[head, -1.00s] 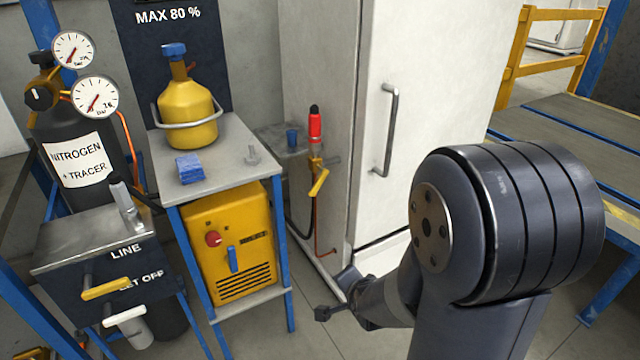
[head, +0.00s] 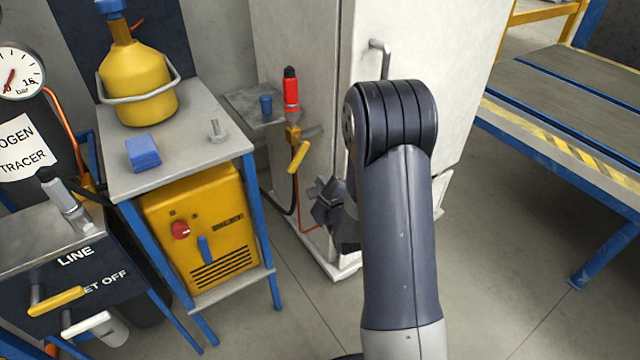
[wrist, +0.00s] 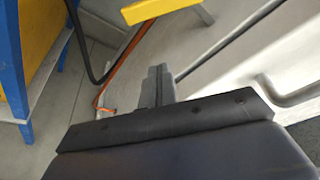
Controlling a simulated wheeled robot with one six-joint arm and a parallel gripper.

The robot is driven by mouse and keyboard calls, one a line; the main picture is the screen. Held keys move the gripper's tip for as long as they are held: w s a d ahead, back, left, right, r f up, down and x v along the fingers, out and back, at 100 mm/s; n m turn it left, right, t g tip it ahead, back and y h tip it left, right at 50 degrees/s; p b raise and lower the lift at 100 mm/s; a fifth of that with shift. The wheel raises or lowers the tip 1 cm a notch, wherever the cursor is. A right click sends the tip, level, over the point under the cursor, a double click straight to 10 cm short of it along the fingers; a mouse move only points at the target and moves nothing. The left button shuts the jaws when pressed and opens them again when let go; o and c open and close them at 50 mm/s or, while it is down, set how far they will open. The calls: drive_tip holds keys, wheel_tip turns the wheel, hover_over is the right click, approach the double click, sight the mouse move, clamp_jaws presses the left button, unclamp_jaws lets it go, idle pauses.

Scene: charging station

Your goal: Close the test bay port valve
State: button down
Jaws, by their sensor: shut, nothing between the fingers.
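The port valve is a brass body (head: 293,133) with a yellow lever (head: 299,157), below a red fitting with a black top (head: 290,90), beside the white cabinet. The lever slants down to the left. In the wrist view a yellow lever end (wrist: 150,9) shows at the top edge; the valve body is out of that view. My gripper (head: 322,205) is shut and empty, below and right of the lever, apart from it. In the wrist view its fingertips (wrist: 158,75) are together, below the lever. My forearm hides part of the gripper in the head view.
The white cabinet (head: 310,60) with a bar handle stands behind my arm. A blue-legged stand (head: 185,160) with a yellow bottle (head: 138,85) is to the left. A black hose and an orange line (wrist: 120,60) run below the valve. A slatted bench (head: 560,110) is at right.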

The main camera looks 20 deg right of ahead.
drive_tip(key=w+a+r, duration=0.1)
drive_tip(key=w+a, duration=0.2)
drive_tip(key=w, duration=0.2)
drive_tip(key=shift+w+a+b, duration=0.2)
drive_tip(key=shift+w+b, duration=0.1)
drive_tip(key=shift+w, duration=0.05)
idle(0.3)
